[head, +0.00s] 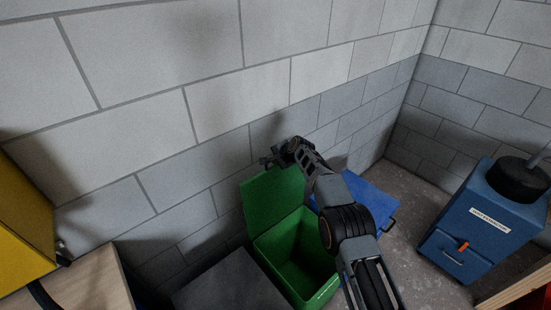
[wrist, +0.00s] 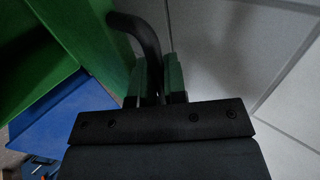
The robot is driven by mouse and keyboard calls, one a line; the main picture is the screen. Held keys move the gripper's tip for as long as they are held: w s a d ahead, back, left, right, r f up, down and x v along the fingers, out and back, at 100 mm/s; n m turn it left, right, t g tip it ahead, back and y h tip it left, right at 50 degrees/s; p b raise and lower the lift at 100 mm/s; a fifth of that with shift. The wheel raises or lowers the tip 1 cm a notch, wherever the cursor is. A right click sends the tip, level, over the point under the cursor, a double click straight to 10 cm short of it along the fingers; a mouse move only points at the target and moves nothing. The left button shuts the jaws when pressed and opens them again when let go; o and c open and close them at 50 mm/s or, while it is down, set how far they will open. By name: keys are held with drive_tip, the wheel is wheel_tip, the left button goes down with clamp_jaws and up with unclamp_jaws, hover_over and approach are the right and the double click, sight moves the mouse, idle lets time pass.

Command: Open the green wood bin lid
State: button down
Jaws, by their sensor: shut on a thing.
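The green wood bin (head: 307,262) stands against the block wall, and its inside shows open and empty from above. Its green lid (head: 270,205) is raised, standing nearly upright at the back of the bin near the wall. My gripper (head: 270,160) is at the lid's upper edge. In the wrist view my gripper (wrist: 160,85) is shut on the dark curved lid handle (wrist: 140,32), beside the green lid (wrist: 108,35). My arm hides part of the bin's right side in the head view.
A blue bin lid (head: 372,196) is right of the green bin, partly behind my arm. A blue machine (head: 483,222) stands further right. A grey surface (head: 228,285) and a wooden top (head: 85,285) lie left. The block wall (head: 220,110) is close behind the lid.

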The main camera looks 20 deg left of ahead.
drive_tip(key=c, duration=1.2)
unclamp_jaws()
drive_tip(key=shift+f, duration=0.1)
drive_tip(key=shift+d, duration=0.1)
drive_tip(key=shift+b+v, duration=0.7)
drive_tip(key=shift+v, duration=0.15)
drive_tip(key=b+v, duration=0.4)
drive_tip(key=v, duration=0.8)
